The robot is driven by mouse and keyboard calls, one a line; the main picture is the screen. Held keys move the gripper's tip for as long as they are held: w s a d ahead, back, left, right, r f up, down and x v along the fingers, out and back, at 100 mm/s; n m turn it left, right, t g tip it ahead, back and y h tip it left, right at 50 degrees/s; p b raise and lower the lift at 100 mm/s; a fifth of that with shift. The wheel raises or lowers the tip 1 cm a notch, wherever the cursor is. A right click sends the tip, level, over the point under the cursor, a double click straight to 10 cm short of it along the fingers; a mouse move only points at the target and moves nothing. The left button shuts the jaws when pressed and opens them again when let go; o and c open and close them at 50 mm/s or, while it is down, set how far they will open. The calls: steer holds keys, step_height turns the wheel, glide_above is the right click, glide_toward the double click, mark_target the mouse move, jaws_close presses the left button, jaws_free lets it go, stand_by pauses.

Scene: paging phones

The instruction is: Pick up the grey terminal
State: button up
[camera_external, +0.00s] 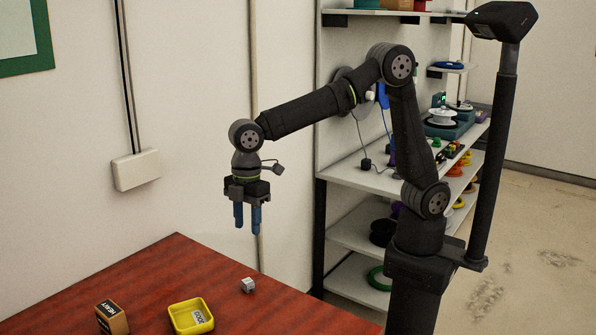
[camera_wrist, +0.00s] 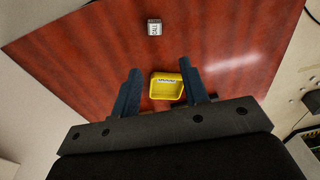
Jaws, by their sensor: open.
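A small grey block with a dark-lettered white label, which looks like the grey terminal (camera_external: 248,285), sits on the red-brown wooden table near its right edge. In the wrist view the grey terminal (camera_wrist: 154,28) lies beyond the fingertips, near the top of the picture. My gripper (camera_external: 247,226) hangs pointing down, well above the table, with blue fingers apart and nothing between them. In the wrist view my gripper (camera_wrist: 160,70) frames the yellow tray, which is below on the table. Nothing hides the terminal.
A yellow tray (camera_external: 176,322) with a labelled item inside stands left of the terminal; it also shows in the wrist view (camera_wrist: 152,94). A brown box marked HEAVY (camera_external: 112,318) stands further left. Shelves (camera_external: 345,235) with assorted items stand behind my arm. Table around the terminal is clear.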

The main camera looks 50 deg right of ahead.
steer(key=d+f+m+y, duration=0.25)
steer(key=d+y, duration=0.25)
steer(key=d, duration=0.3)
steer(key=m+t, duration=0.1)
steer(key=m, duration=0.1)
glide_toward(248, 280)
steer(key=x, duration=0.4)
steer(key=shift+w+d+n, duration=0.1)
steer(key=shift+d+n, duration=0.1)
steer(key=shift+n, duration=0.05)
steer(key=shift+x, duration=2.7)
steer(key=shift+a, duration=0.1)
steer(key=c, duration=0.8)
steer(key=shift+r, duration=0.1)
